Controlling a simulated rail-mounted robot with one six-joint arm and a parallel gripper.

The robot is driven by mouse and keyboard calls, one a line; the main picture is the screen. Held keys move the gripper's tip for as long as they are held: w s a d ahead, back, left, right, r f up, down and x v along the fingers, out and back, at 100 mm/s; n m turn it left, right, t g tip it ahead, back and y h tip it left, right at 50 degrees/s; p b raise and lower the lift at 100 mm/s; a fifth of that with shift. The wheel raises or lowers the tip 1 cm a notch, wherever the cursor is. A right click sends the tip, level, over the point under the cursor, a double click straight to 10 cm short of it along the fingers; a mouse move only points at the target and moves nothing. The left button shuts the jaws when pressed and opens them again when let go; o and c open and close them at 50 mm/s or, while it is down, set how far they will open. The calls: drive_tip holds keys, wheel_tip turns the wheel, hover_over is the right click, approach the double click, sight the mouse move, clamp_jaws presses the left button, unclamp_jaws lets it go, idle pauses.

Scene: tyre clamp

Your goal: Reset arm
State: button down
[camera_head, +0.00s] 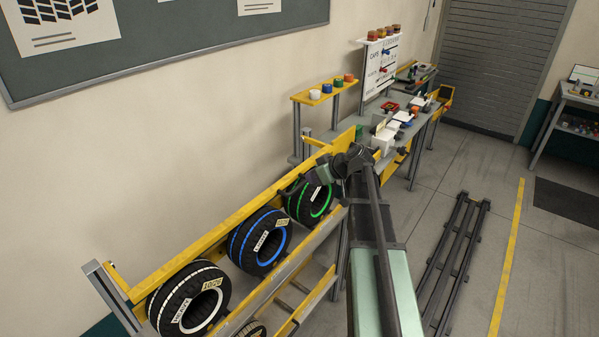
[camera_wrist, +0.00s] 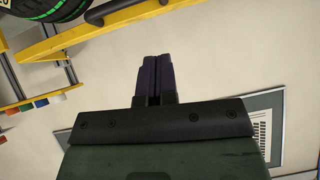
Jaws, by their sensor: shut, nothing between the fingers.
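My gripper (camera_wrist: 158,78) shows in the wrist view with its two dark fingers side by side, shut and empty. Beyond it are the cream wall and part of the board. In the head view my arm reaches up from the bottom, and its wrist end is folded to the left in front of the tyre rack, near the green-striped tyre (camera_head: 311,202). The gripper's fingers are hard to make out there against the dark tyre.
A yellow rack (camera_head: 207,241) along the wall holds a blue-striped tyre (camera_head: 259,241) and a white-striped tyre (camera_head: 189,300). A workbench (camera_head: 424,109) with small parts stands beyond. A dark rail (camera_head: 456,262) lies on the floor at right, with clear floor around it.

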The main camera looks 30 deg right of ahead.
drive_tip(key=v, duration=0.2)
drive_tip(key=shift+s+d+r, duration=0.15)
drive_tip(key=shift+s+d, duration=0.05)
drive_tip(key=shift+s, duration=0.1)
